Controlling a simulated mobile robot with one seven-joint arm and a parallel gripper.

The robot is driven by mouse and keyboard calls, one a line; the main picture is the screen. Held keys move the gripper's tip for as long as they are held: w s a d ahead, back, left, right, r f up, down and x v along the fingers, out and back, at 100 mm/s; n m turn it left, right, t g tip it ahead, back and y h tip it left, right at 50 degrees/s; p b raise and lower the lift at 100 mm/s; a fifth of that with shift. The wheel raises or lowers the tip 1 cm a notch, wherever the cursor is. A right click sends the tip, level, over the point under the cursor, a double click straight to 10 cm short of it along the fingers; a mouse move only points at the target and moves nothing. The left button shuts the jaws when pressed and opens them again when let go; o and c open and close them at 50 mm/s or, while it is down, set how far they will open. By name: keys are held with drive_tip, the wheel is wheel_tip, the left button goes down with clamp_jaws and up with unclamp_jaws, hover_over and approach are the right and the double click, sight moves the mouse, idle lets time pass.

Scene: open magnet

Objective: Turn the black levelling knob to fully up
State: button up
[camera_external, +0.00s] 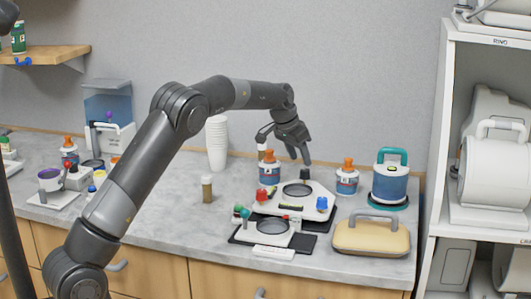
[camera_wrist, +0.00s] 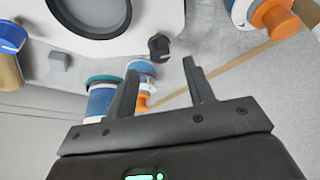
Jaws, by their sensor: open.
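The black levelling knob (camera_external: 305,174) stands at the back right corner of a white device (camera_external: 265,207) with a round dark plate (camera_external: 297,189). My gripper (camera_external: 299,158) points down just above the knob, its jaws open and empty. In the wrist view the knob (camera_wrist: 158,46) lies just beyond the gap between the open fingertips (camera_wrist: 160,68), with no visible contact. The white device (camera_wrist: 160,12) and its round plate (camera_wrist: 90,12) fill the top of that view. The knob's exact setting cannot be made out.
A red knob (camera_external: 261,196) and a blue knob (camera_external: 322,204) sit on the same device. Orange-capped jars (camera_external: 347,178) (camera_external: 269,170) stand behind it. A teal-handled container (camera_external: 390,182) and a tan case (camera_external: 371,238) are at right.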

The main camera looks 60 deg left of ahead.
sight(303, 169)
drive_tip(key=x, duration=0.5)
drive_tip(key=shift+w+f, duration=0.1)
drive_tip(key=shift+f, duration=0.05)
drive_tip(key=shift+c, duration=0.6)
drive_tip(key=c, duration=0.9)
drive_tip(key=shift+o, duration=0.2)
drive_tip(key=shift+n, duration=0.3)
